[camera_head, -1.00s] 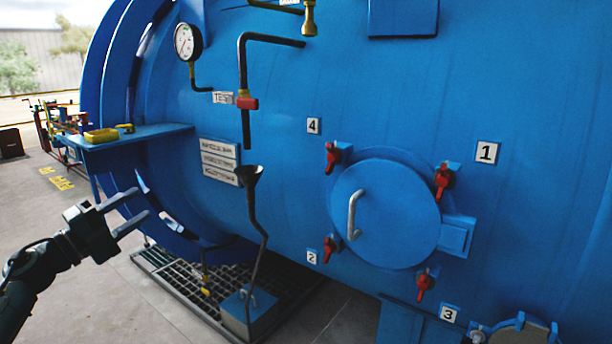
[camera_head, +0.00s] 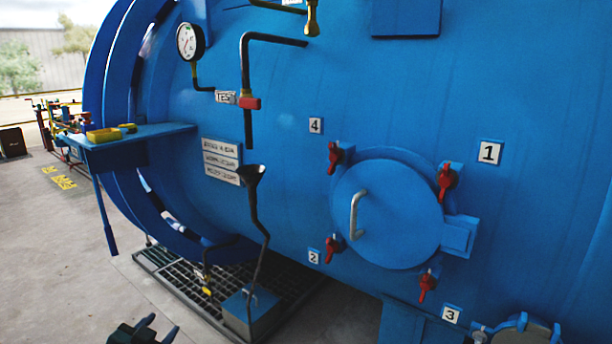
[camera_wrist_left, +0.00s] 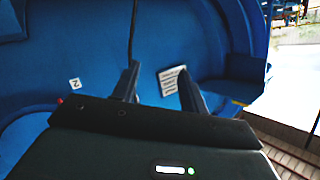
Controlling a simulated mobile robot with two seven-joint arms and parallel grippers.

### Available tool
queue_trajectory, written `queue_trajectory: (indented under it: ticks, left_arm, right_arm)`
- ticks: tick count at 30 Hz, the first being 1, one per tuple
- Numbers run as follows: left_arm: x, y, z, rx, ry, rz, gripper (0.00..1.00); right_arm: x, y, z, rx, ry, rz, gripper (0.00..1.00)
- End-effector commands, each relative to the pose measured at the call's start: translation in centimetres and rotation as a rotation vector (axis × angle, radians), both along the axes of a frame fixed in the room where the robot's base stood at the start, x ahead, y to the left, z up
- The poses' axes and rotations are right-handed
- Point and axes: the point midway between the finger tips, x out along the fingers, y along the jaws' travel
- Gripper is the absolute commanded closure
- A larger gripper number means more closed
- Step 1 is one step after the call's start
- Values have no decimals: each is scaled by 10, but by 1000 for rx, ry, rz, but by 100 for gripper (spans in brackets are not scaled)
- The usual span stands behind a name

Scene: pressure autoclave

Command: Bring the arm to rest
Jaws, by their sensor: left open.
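My left gripper (camera_head: 158,330) shows at the bottom edge of the head view, left of centre, low over the concrete floor. Its fingers are apart with nothing between them. In the left wrist view the two dark fingers of the gripper (camera_wrist_left: 158,85) stand apart, with the blue vessel wall beyond them. The big blue autoclave (camera_head: 290,90) fills most of the head view, clear of the gripper. Its round hatch (camera_head: 388,225) is closed, with red clamps around it. My right gripper is not in view.
A blue side shelf (camera_head: 165,133) holds yellow items. A floor grate (camera_head: 175,280) lies under the vessel, with a blue box (camera_head: 250,312) and a black funnel pipe (camera_head: 258,205) above it. Open concrete floor (camera_head: 60,260) lies at left.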

Motion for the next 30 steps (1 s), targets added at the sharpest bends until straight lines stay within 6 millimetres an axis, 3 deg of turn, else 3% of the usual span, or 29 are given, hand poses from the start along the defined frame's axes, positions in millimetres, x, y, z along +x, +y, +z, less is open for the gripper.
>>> queue_trajectory:
  ticks: [1, 3, 6, 9, 15, 20, 21, 23, 30]
  left_arm:
    - [-26, -27, -23, -42, 40, -32, 56]
    - [-61, -61, -46, -99, 86, -67, 56]
    - [-112, -102, -68, -185, 146, -103, 56]
    - [-156, -134, -77, -264, 196, -121, 56]
    - [-222, -175, -78, -394, 268, -123, 56]
    - [-263, -196, -69, -482, 312, -104, 56]
    - [-258, -191, -57, -459, 313, -101, 56]
    - [-258, -188, -52, -444, 322, -95, 56]
    - [-261, -179, -40, -393, 358, -71, 56]
  right_arm:
    - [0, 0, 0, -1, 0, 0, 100]
    - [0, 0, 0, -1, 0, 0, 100]
    - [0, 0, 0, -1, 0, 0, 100]
    - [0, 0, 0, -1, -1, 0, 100]
    - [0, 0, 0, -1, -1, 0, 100]
    - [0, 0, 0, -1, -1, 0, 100]
    - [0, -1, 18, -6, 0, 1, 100]
    - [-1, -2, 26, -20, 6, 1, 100]
    - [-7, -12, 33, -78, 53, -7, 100]
